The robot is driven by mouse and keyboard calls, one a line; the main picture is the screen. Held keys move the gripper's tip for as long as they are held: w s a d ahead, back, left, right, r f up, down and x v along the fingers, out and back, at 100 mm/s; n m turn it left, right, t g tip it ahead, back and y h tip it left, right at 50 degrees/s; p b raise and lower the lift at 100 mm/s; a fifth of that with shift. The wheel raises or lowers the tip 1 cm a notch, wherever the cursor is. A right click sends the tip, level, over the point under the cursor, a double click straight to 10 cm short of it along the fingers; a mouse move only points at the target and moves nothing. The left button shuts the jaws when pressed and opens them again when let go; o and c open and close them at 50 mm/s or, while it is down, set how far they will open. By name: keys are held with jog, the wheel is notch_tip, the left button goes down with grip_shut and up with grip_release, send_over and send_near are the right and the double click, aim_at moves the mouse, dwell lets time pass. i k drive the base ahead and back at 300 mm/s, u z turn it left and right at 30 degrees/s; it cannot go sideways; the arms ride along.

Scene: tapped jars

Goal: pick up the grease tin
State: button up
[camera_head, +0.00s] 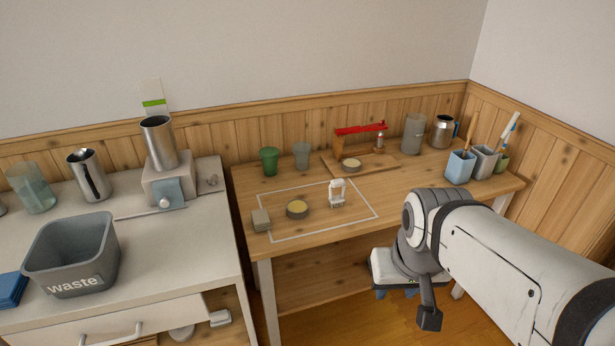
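A low round tin with a pale yellow top (297,209) sits on the wooden table, inside the white outlined rectangle. A second similar low tin with a yellowish top (351,165) sits on a wooden board (383,168) at the back, below a red bar. I cannot read a label on either, so which is the grease tin is not clear. My gripper (396,294) hangs in front of the table's front edge, right of and nearer than both tins. Its two blue fingertips look apart, with nothing seen between them.
Within the outline are a small white item (337,193) and, at its left edge, a grey-beige block (261,220). Green (269,161) and grey (301,155) cups stand behind. Brush holders (460,167) stand right. A waste bin (72,255) is on the left counter.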

aim_at(296, 209)
jog(key=u, duration=0.15)
jog(key=i, duration=0.9)
jog(key=z, duration=0.05)
